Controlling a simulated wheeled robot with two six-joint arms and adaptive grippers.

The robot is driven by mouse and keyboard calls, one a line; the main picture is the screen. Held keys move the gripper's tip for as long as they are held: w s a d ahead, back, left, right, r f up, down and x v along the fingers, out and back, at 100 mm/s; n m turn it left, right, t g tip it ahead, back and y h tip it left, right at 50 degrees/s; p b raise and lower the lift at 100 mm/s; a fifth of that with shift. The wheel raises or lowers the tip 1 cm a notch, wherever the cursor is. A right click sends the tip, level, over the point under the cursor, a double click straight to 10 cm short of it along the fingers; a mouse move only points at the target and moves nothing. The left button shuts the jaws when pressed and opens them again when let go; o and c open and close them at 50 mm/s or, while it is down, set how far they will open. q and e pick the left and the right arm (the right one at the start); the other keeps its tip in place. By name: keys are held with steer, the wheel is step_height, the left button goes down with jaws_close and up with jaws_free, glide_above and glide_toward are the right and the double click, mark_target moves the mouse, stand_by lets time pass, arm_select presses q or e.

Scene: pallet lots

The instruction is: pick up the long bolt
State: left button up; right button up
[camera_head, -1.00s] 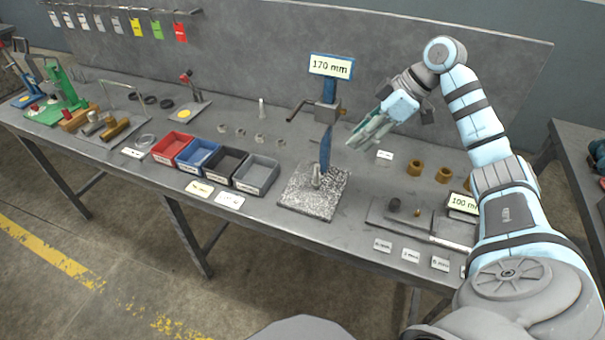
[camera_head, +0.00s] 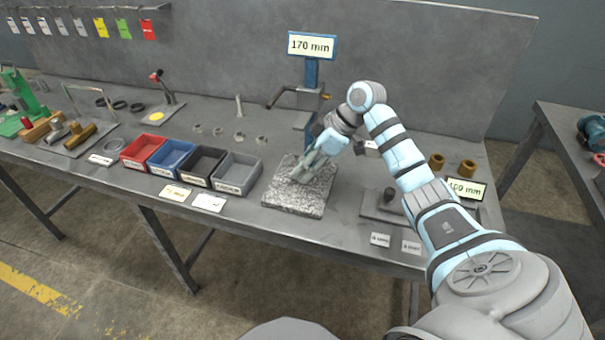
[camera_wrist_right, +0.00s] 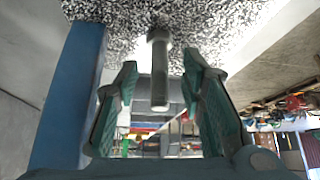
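A grey bolt (camera_wrist_right: 159,70) stands on the speckled stone plate (camera_head: 285,203), its head against the plate, in the right wrist view. My right gripper (camera_head: 298,172) is over the plate, pointing down and to the left in the head view. In the right wrist view its two green fingers (camera_wrist_right: 160,88) are apart, one on each side of the bolt, with a gap to it. In the head view the fingers hide the bolt. My left gripper is not in view.
A blue post with a 170 mm sign (camera_head: 311,45) rises behind the plate. Left of the plate are a grey bin (camera_head: 238,172) and other coloured bins. Several nuts and a small upright pin (camera_head: 239,106) stand behind the bins. A dark block (camera_head: 389,194) is at right.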

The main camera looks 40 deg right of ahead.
steer(key=shift+w+a+f, duration=0.25)
steer(key=shift+f, duration=0.3)
steer(key=shift+r, duration=0.1)
jaws_close()
